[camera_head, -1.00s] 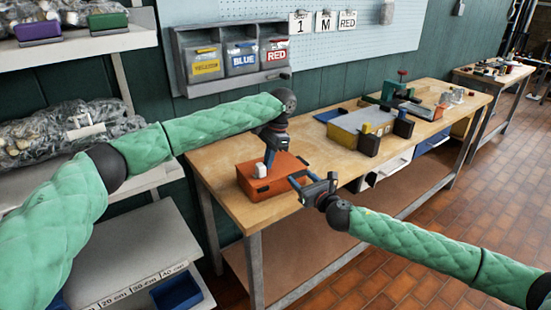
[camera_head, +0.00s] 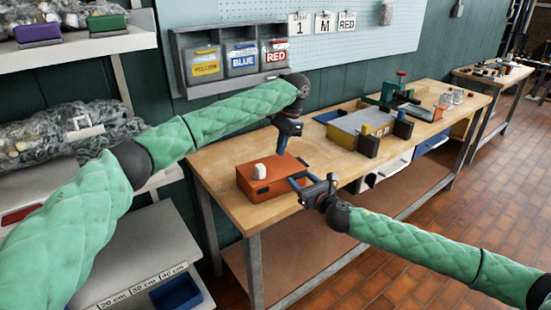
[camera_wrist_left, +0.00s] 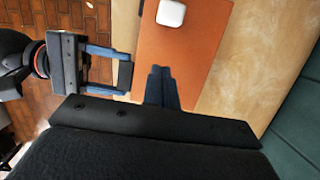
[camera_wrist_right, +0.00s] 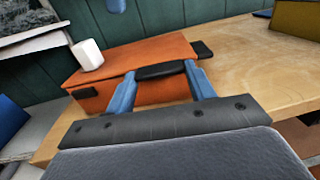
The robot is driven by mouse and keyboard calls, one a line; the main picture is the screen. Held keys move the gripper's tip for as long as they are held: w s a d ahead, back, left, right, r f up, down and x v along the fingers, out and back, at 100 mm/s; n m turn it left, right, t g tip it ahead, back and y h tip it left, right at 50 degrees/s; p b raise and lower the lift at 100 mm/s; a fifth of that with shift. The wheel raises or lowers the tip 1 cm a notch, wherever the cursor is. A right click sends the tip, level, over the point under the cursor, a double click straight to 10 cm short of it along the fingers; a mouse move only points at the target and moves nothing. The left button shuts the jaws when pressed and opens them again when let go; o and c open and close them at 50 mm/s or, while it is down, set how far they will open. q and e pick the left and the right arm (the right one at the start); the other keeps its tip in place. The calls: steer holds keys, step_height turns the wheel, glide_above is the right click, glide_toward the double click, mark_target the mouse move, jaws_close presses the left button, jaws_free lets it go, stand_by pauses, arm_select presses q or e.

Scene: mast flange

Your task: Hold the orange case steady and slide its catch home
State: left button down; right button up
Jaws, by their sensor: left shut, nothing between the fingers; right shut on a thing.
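The orange case (camera_head: 262,188) lies flat on the near end of the wooden workbench. A white block (camera_head: 259,171) stands on its top; it also shows in the right wrist view (camera_wrist_right: 88,55). I cannot tell whether this block is the catch. My left gripper (camera_head: 281,152) is shut and empty, pointing down over the case, to the right of the white block and apart from it. My right gripper (camera_wrist_right: 160,82) is shut on the case's dark handle (camera_wrist_right: 160,70) at its front side. Dark tabs (camera_wrist_right: 85,92) (camera_wrist_right: 202,48) show at the case's edges.
Grey pockets labelled YELLOW, BLUE and RED (camera_head: 240,58) hang on the wall behind. Shelves (camera_head: 140,250) stand to the left. Bench surface between case and bin is clear.

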arm_select(q)
steer(key=v, duration=0.5)
steer(key=shift+d+r, duration=0.15)
steer(key=shift+r, duration=0.2)
arm_select(e)
steer(key=o, duration=1.3)
steer(key=shift+s, duration=0.1)
